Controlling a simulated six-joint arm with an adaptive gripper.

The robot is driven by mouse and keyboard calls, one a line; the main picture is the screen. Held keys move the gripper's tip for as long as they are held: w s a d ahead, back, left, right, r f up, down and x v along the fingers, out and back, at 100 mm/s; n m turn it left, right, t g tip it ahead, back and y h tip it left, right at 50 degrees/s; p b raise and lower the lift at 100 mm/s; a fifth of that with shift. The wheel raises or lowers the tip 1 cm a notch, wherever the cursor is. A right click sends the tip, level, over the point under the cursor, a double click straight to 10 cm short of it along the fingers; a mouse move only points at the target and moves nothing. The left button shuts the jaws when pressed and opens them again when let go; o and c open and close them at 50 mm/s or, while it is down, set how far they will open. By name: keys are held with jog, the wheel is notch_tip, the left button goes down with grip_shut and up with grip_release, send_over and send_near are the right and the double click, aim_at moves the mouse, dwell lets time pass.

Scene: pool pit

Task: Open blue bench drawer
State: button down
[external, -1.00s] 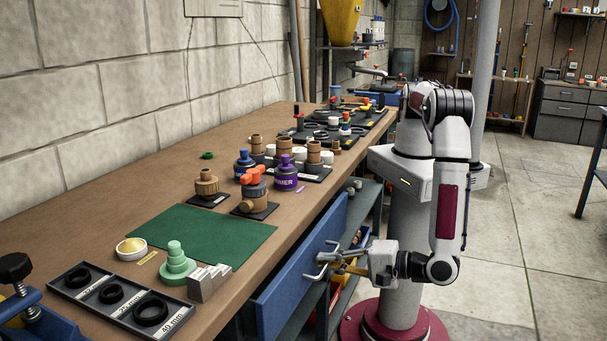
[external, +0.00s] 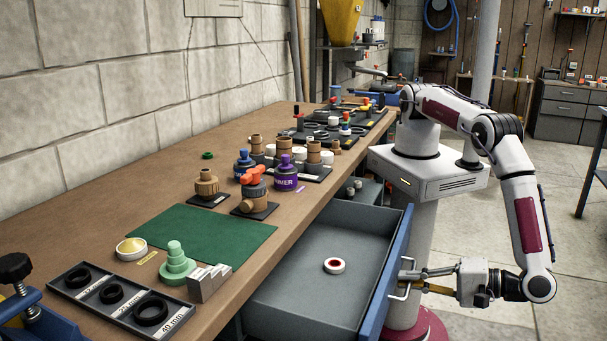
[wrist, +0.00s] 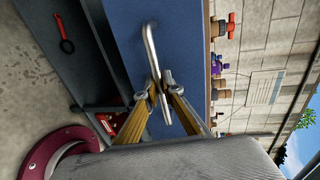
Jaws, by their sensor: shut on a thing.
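The blue bench drawer (external: 372,318) stands pulled out from under the wooden workbench, its grey inside showing. A small white roll with a red centre (external: 334,265) lies on the drawer floor. The drawer's metal handle (external: 404,289) is on its blue front. My gripper (external: 412,281) is shut on the handle from the front side. In the wrist view the yellow fingers of my gripper (wrist: 160,92) close around the handle bar (wrist: 150,45), with the blue drawer front (wrist: 186,60) behind it.
The workbench (external: 140,185) carries a green mat (external: 200,228), pipe fittings, a purple can (external: 286,173) and a tray of black rings (external: 118,303). A lower shelf holds a red-handled tool (wrist: 66,42) in the wrist view.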

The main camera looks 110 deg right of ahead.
jog(key=shift+f+v, duration=0.15)
jog(key=shift+v, duration=0.65)
jog(key=shift+f+v, duration=0.2)
jog(key=shift+v, duration=0.6)
jog(key=shift+a, duration=0.1)
jog(key=c, duration=2.5)
grip_release()
jog(key=shift+s, duration=0.1)
jog(key=shift+v, duration=3.65)
